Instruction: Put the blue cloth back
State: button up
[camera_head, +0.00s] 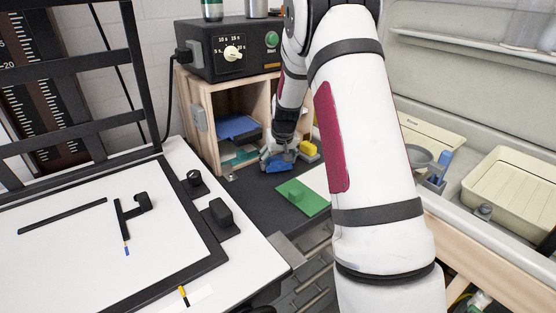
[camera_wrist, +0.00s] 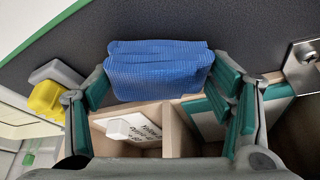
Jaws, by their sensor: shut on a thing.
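The blue cloth (camera_wrist: 158,72) is a folded, textured bundle held between the fingers of my gripper (camera_wrist: 163,84) in the wrist view. The fingers with teal pads are shut on its two sides. In the head view, my gripper (camera_head: 275,152) is low at the right front of an open wooden cabinet (camera_head: 206,130), and the blue cloth (camera_head: 279,166) shows just below it. In the wrist view, wooden compartments (camera_wrist: 171,128) lie beside the cloth, one with a white labelled block (camera_wrist: 133,128). I cannot tell whether the cloth touches the dark bench.
A blue sheet (camera_head: 238,127) lies inside the cabinet. A yellow block (camera_head: 308,148) is right of my gripper. A green board (camera_head: 303,196) lies in front on the dark bench. A black timer box (camera_head: 235,48) stands on the cabinet. A metal bracket (camera_wrist: 303,52) is at right in the wrist view.

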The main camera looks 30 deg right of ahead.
jog(key=shift+f, duration=0.35)
dwell(0.3)
jog(key=o, duration=1.1)
jog(key=shift+r, duration=0.2)
jog(key=p+v, duration=0.4)
jog(key=v, duration=0.3)
jog(key=shift+s+r, duration=0.15)
jog(key=shift+r, duration=0.1)
dwell(1.2)
